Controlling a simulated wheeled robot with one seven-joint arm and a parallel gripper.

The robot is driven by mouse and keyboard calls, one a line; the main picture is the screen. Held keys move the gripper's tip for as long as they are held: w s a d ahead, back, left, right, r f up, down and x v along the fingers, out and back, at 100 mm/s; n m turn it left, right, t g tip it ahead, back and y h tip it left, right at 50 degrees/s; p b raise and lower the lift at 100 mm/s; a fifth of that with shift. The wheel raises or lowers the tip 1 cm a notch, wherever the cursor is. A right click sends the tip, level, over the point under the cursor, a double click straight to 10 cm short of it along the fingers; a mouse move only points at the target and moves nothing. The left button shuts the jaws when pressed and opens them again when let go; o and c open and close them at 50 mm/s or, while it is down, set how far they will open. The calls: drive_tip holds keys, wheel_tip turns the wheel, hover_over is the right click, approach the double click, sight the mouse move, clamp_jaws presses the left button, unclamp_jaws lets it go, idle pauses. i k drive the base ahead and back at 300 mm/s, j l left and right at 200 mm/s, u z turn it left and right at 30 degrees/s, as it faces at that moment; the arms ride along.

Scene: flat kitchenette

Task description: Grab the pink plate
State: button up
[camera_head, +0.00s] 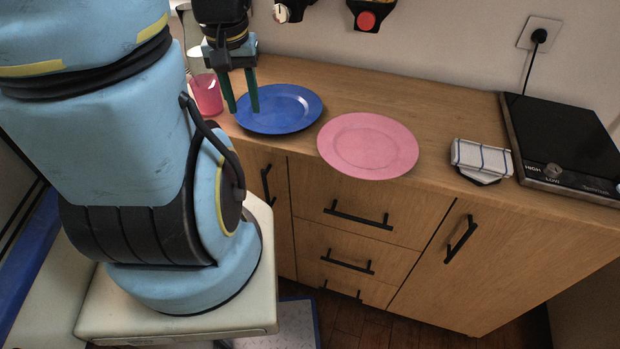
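The pink plate (368,146) lies flat on the wooden counter, and its near rim reaches the counter's front edge. My gripper (243,108) points down at the left, over the left rim of a blue plate (279,109). Its two green fingers are apart with nothing visible between them. It is to the left of the pink plate, with the blue plate between them. I cannot tell whether the fingertips touch the blue plate.
A pink cup (207,95) stands left of my gripper. A folded checked cloth (481,158) and a black hotplate (565,145) are at the right of the counter (440,120). The counter behind the pink plate is clear. Drawers with black handles (358,215) are below.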

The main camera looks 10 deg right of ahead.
sight(362, 145)
drive_tip(key=k+j+u, duration=0.1)
drive_tip(key=k+u, duration=0.25)
drive_tip(key=k, duration=0.15)
drive_tip(key=k+j+u, duration=0.75)
drive_tip(key=k, duration=0.15)
drive_tip(key=k+l, duration=0.05)
drive_tip(key=l, duration=0.05)
